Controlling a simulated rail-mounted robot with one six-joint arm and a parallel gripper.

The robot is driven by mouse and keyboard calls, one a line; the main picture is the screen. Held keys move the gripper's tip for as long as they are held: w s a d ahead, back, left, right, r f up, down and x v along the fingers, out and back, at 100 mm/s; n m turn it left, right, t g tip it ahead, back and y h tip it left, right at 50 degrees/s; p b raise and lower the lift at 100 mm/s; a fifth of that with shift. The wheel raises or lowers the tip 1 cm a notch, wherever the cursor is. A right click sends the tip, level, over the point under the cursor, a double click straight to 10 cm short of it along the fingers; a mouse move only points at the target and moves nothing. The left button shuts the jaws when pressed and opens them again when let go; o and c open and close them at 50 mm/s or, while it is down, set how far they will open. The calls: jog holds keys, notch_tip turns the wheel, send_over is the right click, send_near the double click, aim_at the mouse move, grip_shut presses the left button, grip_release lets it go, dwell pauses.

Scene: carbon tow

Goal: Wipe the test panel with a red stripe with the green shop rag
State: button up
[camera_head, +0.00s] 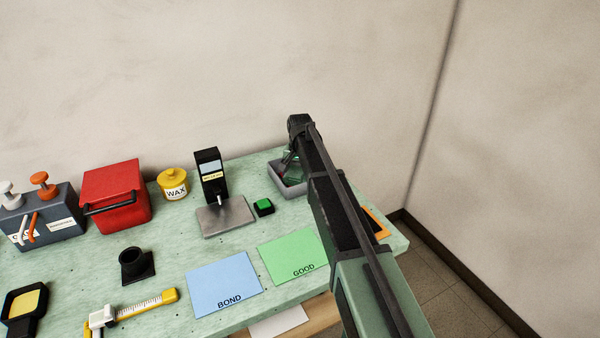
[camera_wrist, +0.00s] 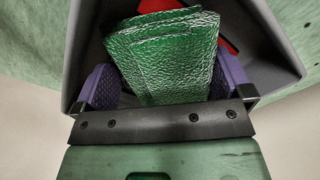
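My gripper (camera_wrist: 168,88) points down into a grey tray (camera_head: 290,190) at the back right of the bench. In the wrist view its purple finger pads are spread wide, one on each side of a folded green shop rag (camera_wrist: 175,62). The rag lies between the pads; I cannot tell whether they touch it. The grey tray wall (camera_wrist: 268,45) surrounds it in that view. In the head view my arm hides much of the tray. I cannot make out a test panel with a red stripe.
A red item (camera_wrist: 229,46) lies in the tray beyond the rag. A metal stand (camera_head: 222,219), green button (camera_head: 264,207), wax pot (camera_head: 173,184) and red box (camera_head: 118,195) stand left of it. Blue BOND (camera_head: 222,282) and green GOOD (camera_head: 293,252) mats lie bare in front.

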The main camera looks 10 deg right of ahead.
jog(key=shift+r+p, duration=0.4)
jog(key=shift+c, duration=0.5)
jog(key=c, duration=0.5)
jog(key=shift+d, duration=0.1)
jog(key=shift+w+d+f, duration=0.1)
jog(key=shift+w+d, duration=0.05)
jog(key=shift+d, duration=0.35)
jog(key=shift+w+d, duration=0.15)
jog(key=shift+d, duration=0.35)
jog(key=shift+s+a, duration=0.2)
jog(key=shift+a, duration=0.75)
